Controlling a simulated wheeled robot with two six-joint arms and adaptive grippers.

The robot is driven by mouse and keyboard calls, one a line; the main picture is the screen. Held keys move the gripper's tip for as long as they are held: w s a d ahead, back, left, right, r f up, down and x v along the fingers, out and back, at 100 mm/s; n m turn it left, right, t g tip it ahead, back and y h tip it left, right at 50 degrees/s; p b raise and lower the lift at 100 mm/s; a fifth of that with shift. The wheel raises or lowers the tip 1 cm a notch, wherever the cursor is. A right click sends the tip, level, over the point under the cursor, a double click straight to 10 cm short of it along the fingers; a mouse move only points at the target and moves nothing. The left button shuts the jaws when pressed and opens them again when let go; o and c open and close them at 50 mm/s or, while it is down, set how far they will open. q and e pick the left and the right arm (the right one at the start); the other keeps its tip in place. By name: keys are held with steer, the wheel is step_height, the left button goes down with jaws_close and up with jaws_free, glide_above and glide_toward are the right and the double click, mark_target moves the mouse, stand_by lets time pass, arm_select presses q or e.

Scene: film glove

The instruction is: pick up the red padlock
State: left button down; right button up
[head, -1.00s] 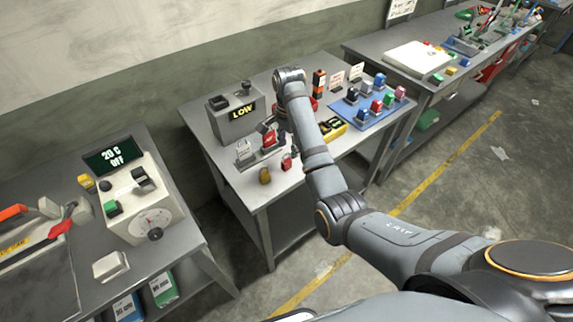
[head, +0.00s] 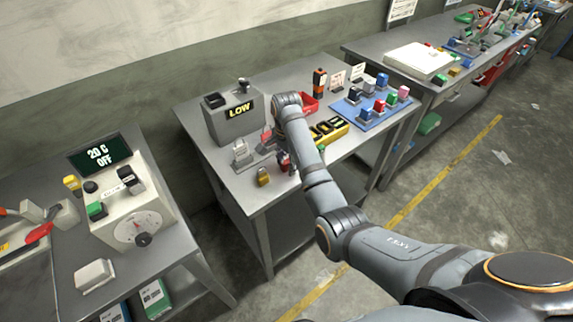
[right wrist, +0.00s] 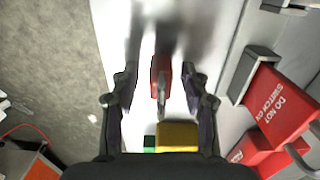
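The small red padlock (right wrist: 161,76) shows in the right wrist view between the two fingers of my right gripper (right wrist: 158,85). There is a gap on each side of it, and its grey shackle points toward the palm. The gripper is open and does not grip it. In the head view, the red padlock (head: 285,165) is at the front of the middle bench, partly hidden by my right gripper (head: 284,154) just above it. My left gripper is not in view.
A brass padlock (head: 263,179) stands just left of the red one. Red "do not switch on" tags (right wrist: 282,107) are close to the right finger. A grey LOW box (head: 232,120), yellow case (head: 330,130) and blue mat (head: 348,110) are on the same bench (head: 262,201).

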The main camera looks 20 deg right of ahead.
jaws_close()
